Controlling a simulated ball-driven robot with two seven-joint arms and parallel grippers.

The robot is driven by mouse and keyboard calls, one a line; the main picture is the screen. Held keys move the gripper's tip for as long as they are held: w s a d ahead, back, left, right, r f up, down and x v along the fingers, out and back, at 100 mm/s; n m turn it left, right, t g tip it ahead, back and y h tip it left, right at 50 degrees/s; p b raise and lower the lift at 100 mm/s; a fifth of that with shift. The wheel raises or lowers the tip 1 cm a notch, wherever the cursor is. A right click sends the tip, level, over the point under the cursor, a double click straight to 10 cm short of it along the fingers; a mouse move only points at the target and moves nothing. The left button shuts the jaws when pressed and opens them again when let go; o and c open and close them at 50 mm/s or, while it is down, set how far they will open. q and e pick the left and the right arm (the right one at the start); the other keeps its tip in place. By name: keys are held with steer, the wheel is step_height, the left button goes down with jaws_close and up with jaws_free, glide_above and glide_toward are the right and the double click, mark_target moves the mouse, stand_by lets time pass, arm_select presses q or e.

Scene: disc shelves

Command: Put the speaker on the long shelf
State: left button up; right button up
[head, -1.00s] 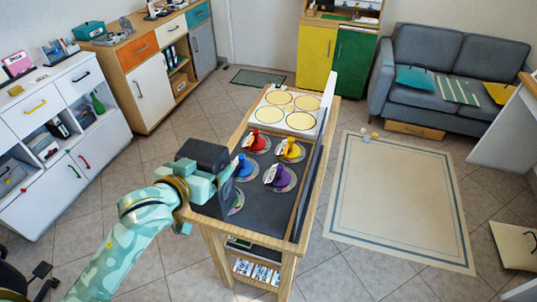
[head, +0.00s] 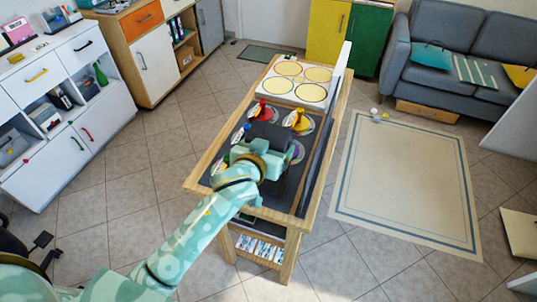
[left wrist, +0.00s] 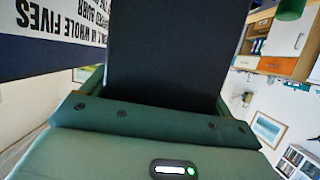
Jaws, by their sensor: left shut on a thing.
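The black box-shaped speaker (head: 267,134) is held by my left gripper (head: 262,152) above the dark top of the wooden stand (head: 197,175) in the head view. In the left wrist view the speaker (left wrist: 165,50) fills the upper middle, directly in front of the gripper. My left gripper is shut on it. The gripper and arm hide part of the stand's top. I cannot tell whether the speaker touches the top. I cannot tell which surface is the long shelf. My right gripper is not in view.
The stand's top holds red (head: 256,110), yellow (head: 300,122) and blue pieces on discs. A white board (head: 270,86) with yellow circles lies at its far end. A dark rail (head: 314,170) and an upright white panel run along its right side. A white cabinet stands left.

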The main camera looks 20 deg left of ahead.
arm_select(q)
step_height(320, 180, down, 2)
steer(key=shift+a+f+b, duration=0.1)
steer(key=shift+f+b, duration=0.05)
steer(key=shift+b, duration=0.15)
steer(key=o, duration=1.7)
steer(key=shift+f, duration=0.1)
